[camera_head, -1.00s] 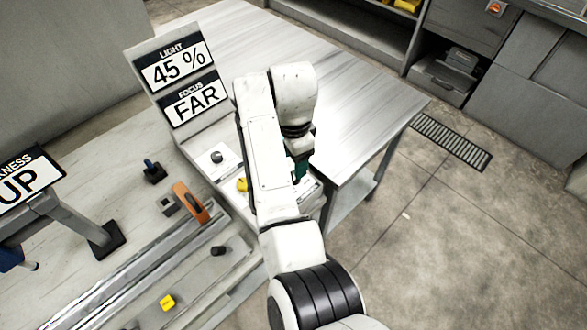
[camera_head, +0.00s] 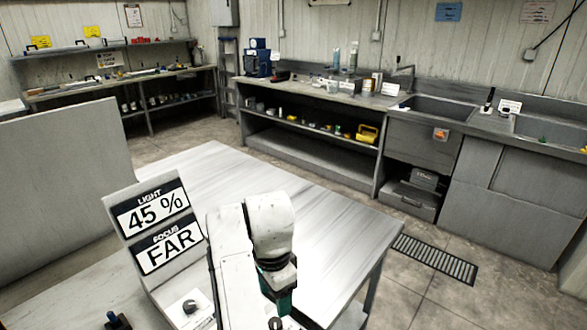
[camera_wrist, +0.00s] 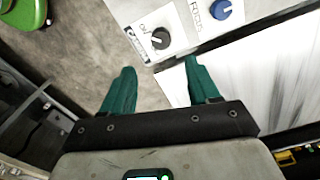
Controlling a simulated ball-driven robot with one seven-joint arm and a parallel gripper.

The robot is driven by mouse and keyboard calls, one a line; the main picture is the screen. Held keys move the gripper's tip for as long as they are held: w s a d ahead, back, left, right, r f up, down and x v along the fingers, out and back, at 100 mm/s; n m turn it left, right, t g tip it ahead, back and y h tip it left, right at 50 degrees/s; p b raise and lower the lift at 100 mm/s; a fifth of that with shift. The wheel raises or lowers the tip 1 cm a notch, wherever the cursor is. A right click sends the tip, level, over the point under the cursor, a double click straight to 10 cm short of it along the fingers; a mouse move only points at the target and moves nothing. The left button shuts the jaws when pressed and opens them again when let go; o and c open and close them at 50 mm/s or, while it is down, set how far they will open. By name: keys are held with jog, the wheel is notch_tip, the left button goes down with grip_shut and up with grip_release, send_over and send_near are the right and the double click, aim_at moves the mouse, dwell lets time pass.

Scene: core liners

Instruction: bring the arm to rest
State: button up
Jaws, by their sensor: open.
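My gripper shows in the wrist view (camera_wrist: 158,85), its two green fingers apart with nothing between them. Beyond the fingertips is a white panel with a black knob (camera_wrist: 160,40) and a blue knob (camera_wrist: 220,9); the fingers appear clear of both. In the head view my white arm stands bent at the bottom centre, and only part of the green gripper (camera_head: 281,299) shows below the wrist; its fingertips are hidden. The display stand beside the arm reads LIGHT 45 % (camera_head: 151,208) and FOCUS FAR (camera_head: 168,248).
A bare metal table (camera_head: 330,240) lies right of and behind the arm. A long bench with shelves (camera_head: 300,135) and sinks (camera_head: 430,107) runs along the back wall. A floor grate (camera_head: 435,258) lies in open floor at the right. A grey partition (camera_head: 60,195) stands at left.

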jog(key=s+d+f+n, duration=0.1)
jog(key=s+d+f, duration=0.3)
jog(key=d, duration=0.5)
jog(key=s+d+f+n+t+h, duration=0.1)
jog(key=s+d+f+n, duration=0.15)
jog(key=d+f, duration=0.4)
jog(key=s+d+f+n, duration=0.1)
jog(key=s+d+f, duration=0.25)
jog(key=d, duration=0.65)
jog(key=s+d+n, duration=0.2)
jog(key=s+d, duration=0.1)
jog(key=s, duration=0.9)
jog(key=s+d+n, duration=0.3)
jog(key=s+d, duration=0.1)
jog(key=s, duration=0.8)
jog(key=shift+s+d+f+y, duration=0.15)
jog(key=shift+s+f+y, duration=0.2)
jog(key=shift+f+y, duration=0.05)
